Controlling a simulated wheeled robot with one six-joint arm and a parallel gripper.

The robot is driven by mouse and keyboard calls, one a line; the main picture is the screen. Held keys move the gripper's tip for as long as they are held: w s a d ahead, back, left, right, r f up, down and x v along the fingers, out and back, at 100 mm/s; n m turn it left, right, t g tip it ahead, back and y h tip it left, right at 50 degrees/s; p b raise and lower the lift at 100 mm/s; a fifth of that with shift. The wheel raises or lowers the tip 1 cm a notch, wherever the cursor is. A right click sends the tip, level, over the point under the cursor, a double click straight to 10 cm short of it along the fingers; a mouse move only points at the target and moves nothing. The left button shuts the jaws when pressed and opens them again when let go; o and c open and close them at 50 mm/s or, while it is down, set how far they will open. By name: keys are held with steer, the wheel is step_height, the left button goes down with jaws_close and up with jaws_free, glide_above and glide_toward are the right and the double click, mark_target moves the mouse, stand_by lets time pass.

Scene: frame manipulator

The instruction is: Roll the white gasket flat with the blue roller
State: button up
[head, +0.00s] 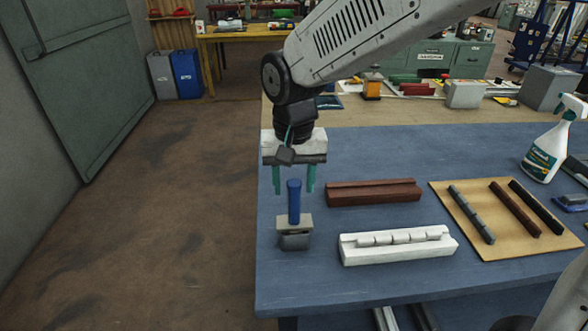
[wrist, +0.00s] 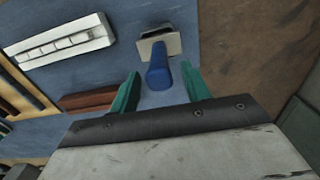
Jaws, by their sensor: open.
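The blue roller (head: 294,202) stands upright by its blue handle on a grey head, near the left edge of the blue table. In the wrist view the blue handle (wrist: 158,72) shows between the fingers and a little beyond them. My gripper (head: 294,190) is open, with its green fingers pointing down on either side of the handle's top. Whether they touch it cannot be told. The fingers also show in the wrist view (wrist: 160,88). A white frame piece (head: 398,247) lies right of the roller, with a lumpy, segmented white strip, likely the gasket (head: 400,237), along its top.
A brown-red bar (head: 374,192) lies behind the white frame. A tan board (head: 470,235) with several dark strips lies to the right. A spray bottle (head: 552,145) stands at the right. The blue table (head: 340,292) is bare in front.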

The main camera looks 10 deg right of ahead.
mark_target(294, 196)
steer(key=shift+f, duration=2.8)
jaws_close()
steer(key=shift+r, duration=0.7)
steer(key=shift+r, duration=2.9)
steer(key=shift+s, duration=0.1)
